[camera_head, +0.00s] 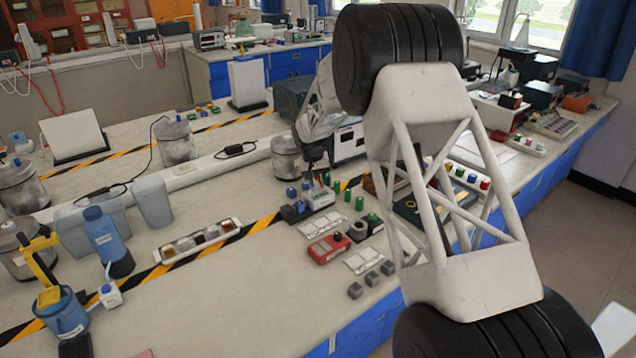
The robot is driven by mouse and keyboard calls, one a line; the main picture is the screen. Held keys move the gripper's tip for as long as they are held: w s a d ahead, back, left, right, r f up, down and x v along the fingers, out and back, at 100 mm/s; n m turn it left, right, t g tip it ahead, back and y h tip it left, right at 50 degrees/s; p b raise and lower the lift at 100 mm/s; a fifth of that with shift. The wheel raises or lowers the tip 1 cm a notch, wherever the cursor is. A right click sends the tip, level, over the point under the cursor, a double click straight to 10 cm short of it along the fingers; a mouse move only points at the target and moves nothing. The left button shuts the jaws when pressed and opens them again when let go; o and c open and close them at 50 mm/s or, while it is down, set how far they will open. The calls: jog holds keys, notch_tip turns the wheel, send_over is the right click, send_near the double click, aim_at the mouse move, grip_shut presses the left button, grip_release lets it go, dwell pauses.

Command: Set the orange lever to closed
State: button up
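A yellow-orange handle (40,262) stands tilted over a blue pot (62,315) at the far left of the bench. It is the closest match to an orange lever that I see; I cannot tell whether it is the lever or how it is set. My gripper (313,163) points down over the middle of the bench, above a small box with blue knobs (308,202). It is far to the right of the yellow-orange handle. Its fingers are small and dark, so I cannot tell if they are open or whether they touch anything.
A blue bottle (107,240) and a grey bin (153,201) stand near the handle. A red box with a black knob (329,248) and several green-capped parts are near my gripper. My arm hides part of the right side.

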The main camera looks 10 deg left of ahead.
jog(key=shift+d+f, duration=0.1)
jog(key=shift+f, duration=0.3)
grip_shut()
jog(key=shift+r, duration=0.1)
jog(key=g+y, duration=0.1)
jog(key=w+g+y, duration=0.1)
jog(key=d+g+y, duration=0.1)
jog(key=shift+w+r, duration=0.15)
jog(key=shift+r, duration=0.1)
jog(key=g+y, duration=0.2)
jog(key=w+d+g+y, duration=0.1)
jog(key=g, duration=0.1)
jog(key=shift+w+d+y, duration=0.1)
jog(key=shift+w+y, duration=0.05)
jog(key=shift+y, duration=0.25)
dwell(0.4)
